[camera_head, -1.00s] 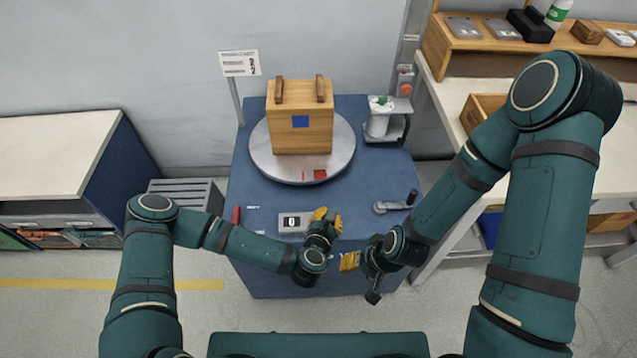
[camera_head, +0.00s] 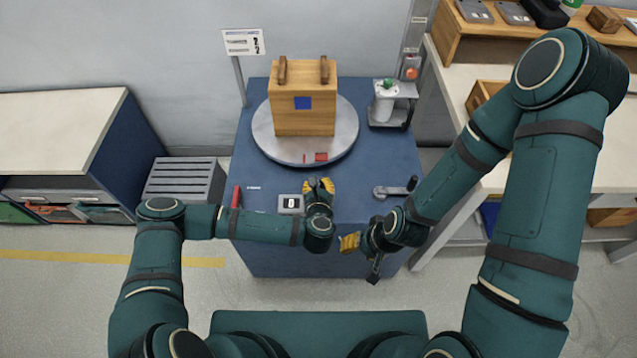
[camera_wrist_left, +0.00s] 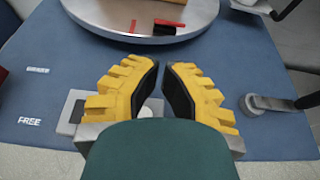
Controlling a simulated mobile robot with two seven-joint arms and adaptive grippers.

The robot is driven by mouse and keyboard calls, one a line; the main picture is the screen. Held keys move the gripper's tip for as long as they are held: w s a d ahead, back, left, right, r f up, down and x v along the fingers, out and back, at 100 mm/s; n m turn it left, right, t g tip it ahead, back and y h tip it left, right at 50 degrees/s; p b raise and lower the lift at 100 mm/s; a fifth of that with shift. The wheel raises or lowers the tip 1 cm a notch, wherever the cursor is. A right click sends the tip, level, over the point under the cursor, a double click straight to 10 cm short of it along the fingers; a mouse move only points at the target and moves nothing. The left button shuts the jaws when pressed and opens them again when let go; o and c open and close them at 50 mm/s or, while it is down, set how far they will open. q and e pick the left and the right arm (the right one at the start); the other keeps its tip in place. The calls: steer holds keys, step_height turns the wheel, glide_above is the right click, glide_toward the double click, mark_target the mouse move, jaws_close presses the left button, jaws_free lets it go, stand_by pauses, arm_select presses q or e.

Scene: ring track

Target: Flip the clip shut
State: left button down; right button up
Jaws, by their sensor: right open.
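A round grey turntable (camera_head: 345,150) stands on the blue bench and bears a wooden box (camera_head: 303,105) with a blue square. Red marks (camera_head: 321,157) sit by its front rim. A red piece (camera_head: 236,197) is at the bench's left, and a crank (camera_head: 393,191) with a black handle is at its right. I cannot tell which part is the clip. My left gripper (camera_head: 319,183) is over the bench, just in front of the turntable; in the wrist view its fingertips (camera_wrist_left: 161,66) lie close together with nothing seen between them. My right gripper (camera_head: 350,243) is open and empty near the front edge.
A small grey display unit (camera_head: 290,204) lies left of my left gripper, partly hidden in the wrist view. A "FREE" label (camera_wrist_left: 30,121) shows left of it. A holder with a white bottle (camera_head: 385,100) stands at the back right. A sign (camera_head: 244,42) stands at the back left.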

mark_target(321, 158)
arm_select(q)
steer(key=b+x, duration=0.1)
steer(key=x, duration=0.6)
steer(key=shift+w+f, duration=0.1)
steer(key=shift+w, duration=0.25)
arm_select(e)
steer(key=shift+w+f, duration=0.2)
steer(key=shift+f, duration=0.6)
arm_select(q)
steer(key=shift+a, duration=0.1)
arm_select(e)
steer(key=shift+d+r, duration=0.1)
